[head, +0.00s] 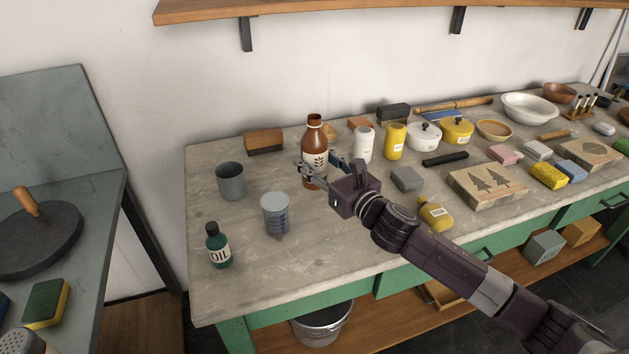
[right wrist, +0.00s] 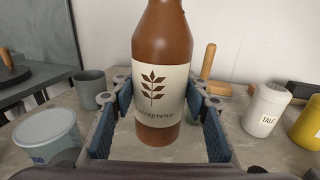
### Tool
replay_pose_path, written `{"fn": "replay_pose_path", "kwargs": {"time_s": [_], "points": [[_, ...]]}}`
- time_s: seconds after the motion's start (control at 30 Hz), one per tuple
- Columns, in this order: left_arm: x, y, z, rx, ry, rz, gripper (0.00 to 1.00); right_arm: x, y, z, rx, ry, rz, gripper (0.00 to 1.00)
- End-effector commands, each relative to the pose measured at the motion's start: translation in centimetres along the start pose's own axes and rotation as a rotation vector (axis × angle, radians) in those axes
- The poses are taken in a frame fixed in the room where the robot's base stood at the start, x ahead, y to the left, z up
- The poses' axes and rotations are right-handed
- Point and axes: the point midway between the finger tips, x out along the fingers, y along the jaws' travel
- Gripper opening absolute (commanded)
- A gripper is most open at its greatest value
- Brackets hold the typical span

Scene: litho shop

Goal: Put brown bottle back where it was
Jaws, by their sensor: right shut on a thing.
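The brown bottle (head: 314,135), with a cream leaf label, is upright toward the back of the stone-topped bench (head: 330,245). My right gripper (head: 322,171) reaches it from the front right and is shut on it. In the right wrist view the brown bottle (right wrist: 160,50) stands between the two blue-padded fingers of the gripper (right wrist: 160,118), its label facing me. Its base is low over the bench top; I cannot tell whether it touches. My left gripper is not in view.
A grey cup (head: 231,181), a measuring beaker (head: 275,215) and a green oil bottle (head: 217,246) stand left of the gripper. A white talc bottle (head: 363,144) and a yellow bottle (head: 395,141) stand close on the right.

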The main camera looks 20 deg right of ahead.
Motion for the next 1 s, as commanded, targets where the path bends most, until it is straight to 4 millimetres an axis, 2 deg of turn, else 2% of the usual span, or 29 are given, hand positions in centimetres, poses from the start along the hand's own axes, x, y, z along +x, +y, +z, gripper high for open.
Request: {"fn": "replay_pose_path", "kwargs": {"time_s": [0.27,0.5,0.93,0.97,1.0], "points": [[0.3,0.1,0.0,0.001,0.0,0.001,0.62,0.1,0.0,-1.7,0.001,-0.004,0.001,0.06],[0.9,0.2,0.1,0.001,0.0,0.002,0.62,0.1,0.0,-5.0,0.003,-0.002,0.0,0.06],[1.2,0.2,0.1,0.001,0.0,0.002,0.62,0.1,0.0,-5.7,-0.003,-0.005,0.001,0.06],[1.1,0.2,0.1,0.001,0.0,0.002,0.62,0.1,0.0,-5.7,-0.002,-0.002,0.0,0.45],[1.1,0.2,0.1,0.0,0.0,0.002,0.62,0.1,0.0,-5.7,-0.002,-0.002,0.0,0.5]]}}
